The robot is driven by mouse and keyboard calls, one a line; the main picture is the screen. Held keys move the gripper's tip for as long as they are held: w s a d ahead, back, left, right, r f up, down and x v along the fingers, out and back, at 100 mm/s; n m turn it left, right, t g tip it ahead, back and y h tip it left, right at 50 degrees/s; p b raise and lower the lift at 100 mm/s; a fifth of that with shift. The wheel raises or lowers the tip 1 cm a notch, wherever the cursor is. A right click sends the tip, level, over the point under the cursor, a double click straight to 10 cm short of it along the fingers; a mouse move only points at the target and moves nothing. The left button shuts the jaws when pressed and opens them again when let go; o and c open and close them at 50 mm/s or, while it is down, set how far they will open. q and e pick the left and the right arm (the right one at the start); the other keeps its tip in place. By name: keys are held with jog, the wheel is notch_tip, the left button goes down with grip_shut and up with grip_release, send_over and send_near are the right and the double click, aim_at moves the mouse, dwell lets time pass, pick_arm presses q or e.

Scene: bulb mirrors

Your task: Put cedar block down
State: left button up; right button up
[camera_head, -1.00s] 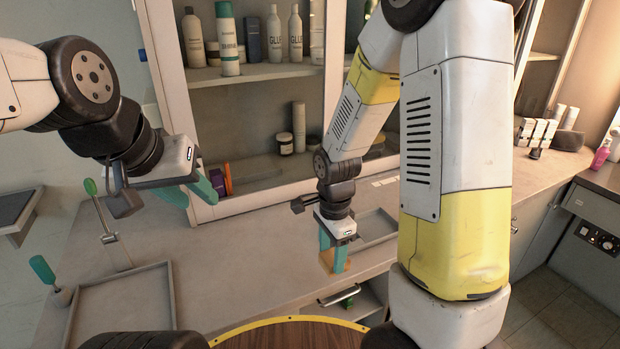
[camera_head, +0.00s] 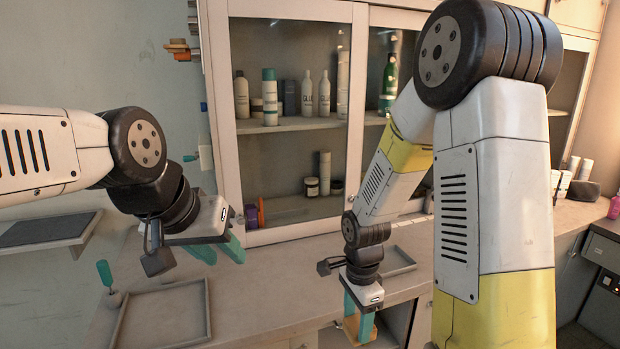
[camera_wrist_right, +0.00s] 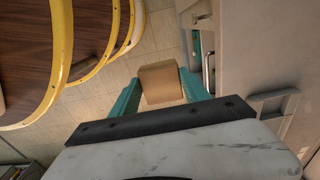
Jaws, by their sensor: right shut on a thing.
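My right gripper (camera_head: 360,322) is shut on the cedar block (camera_head: 352,331), a tan wooden block between its teal fingers, low in the head view at the counter's front edge. In the right wrist view the cedar block (camera_wrist_right: 162,88) sits between the two fingers, with tiled floor behind it and the counter to the right. My left gripper (camera_head: 221,249) is empty above the counter, its two teal fingers apart.
A shallow grey tray (camera_head: 207,309) lies on the counter's left, with a green-handled tool (camera_head: 105,273) beside it. Another tray (camera_head: 402,262) lies behind the right gripper. A glass-fronted cabinet (camera_head: 290,160) with bottles stands behind. Round yellow-rimmed wooden surfaces (camera_wrist_right: 35,60) show in the wrist view.

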jog(key=shift+s, duration=0.15)
jog(key=shift+w+d+f+n, duration=0.15)
jog(key=shift+w+d+n, duration=0.05)
jog(key=shift+w+n, duration=0.45)
jog(key=w+n, duration=0.1)
jog(key=w+d+n, duration=0.1)
jog(key=n, duration=0.1)
jog(key=shift+f, duration=0.2)
jog(key=w+d+f+n, duration=0.2)
jog(key=w+n, duration=0.4)
jog(key=n, duration=0.3)
jog(key=shift+w+d+n, duration=0.3)
jog(key=shift+d+n, duration=0.05)
jog(key=shift+d, duration=0.45)
